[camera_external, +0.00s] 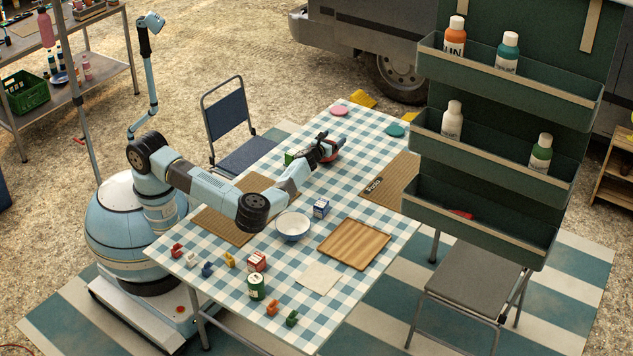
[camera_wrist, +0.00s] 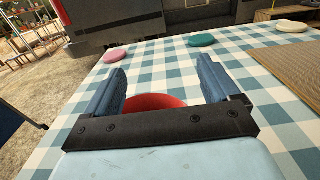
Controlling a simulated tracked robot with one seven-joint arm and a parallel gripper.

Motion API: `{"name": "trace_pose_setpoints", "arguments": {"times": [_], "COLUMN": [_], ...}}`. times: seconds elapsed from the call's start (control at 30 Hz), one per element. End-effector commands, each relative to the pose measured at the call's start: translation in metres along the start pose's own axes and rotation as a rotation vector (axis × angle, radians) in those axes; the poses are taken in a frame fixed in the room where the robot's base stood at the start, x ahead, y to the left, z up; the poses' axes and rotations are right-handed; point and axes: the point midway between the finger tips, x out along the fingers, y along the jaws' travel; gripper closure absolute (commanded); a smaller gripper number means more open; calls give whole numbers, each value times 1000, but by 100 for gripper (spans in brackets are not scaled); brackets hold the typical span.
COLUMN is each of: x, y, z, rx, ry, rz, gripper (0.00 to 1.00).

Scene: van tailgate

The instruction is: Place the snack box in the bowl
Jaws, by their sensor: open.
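My gripper (camera_external: 328,150) is open and empty at the table's far end. A white and blue bowl (camera_external: 293,228) stands mid-table and looks empty. Small boxes on the table are a blue and white one (camera_external: 321,208) right of that bowl and a red and white one (camera_external: 257,262) nearer the front. I cannot tell which is the snack box.
A wooden tray (camera_external: 354,245), a napkin (camera_external: 319,279) and a green can (camera_external: 257,286) lie nearer the front. Pink (camera_external: 339,111) and teal (camera_external: 395,130) discs lie at the far end. A green shelf unit (camera_external: 470,205) stands along the right side.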

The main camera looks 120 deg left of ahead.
Motion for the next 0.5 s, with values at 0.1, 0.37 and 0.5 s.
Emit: {"name": "trace_pose_setpoints", "arguments": {"times": [0.1,0.37,0.5], "x": [0,-40,-64], "y": [0,-1,-1], "z": [6,6,6], "rx": [-4,2,2], "ry": [0,-1,-1], "rz": [1,-1,-2], "gripper": [11,11,11]}}
